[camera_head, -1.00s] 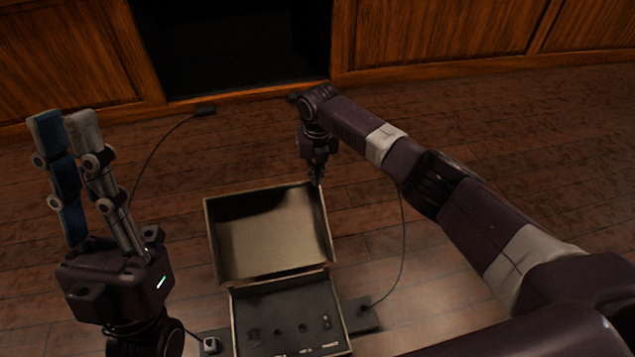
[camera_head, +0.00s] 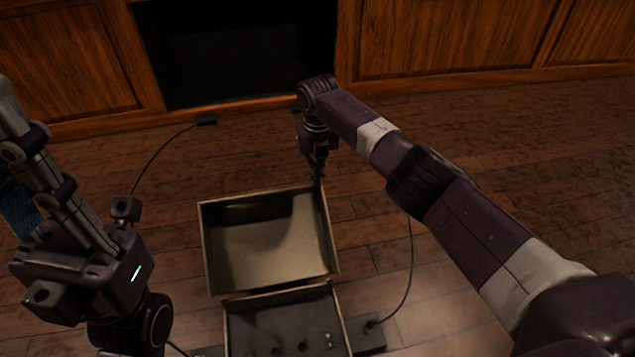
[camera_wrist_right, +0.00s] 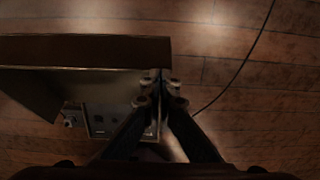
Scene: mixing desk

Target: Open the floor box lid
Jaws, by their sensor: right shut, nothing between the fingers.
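The floor box (camera_head: 282,328) sits on the floor at the bottom centre of the head view, with dark sockets inside. Its lid (camera_head: 266,247) stands open, swung back on the far side with its pale inside showing. My right gripper (camera_head: 318,180) is shut and empty at the lid's far right corner, touching or very close to it. In the right wrist view, the fingers (camera_wrist_right: 160,88) are together beside the lid's edge (camera_wrist_right: 95,50), and part of the box (camera_wrist_right: 100,125) shows below the lid. My left gripper (camera_head: 22,180) is at the left edge, fingers partly cut off, away from the box.
A thin cable runs from a plug (camera_head: 207,122) near the dark cabinet opening (camera_head: 238,50) toward the left gripper. Another cable (camera_head: 408,270) curves on the right beside the box's outer plate (camera_head: 368,336). Wood floor is clear beyond the lid and at far right.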

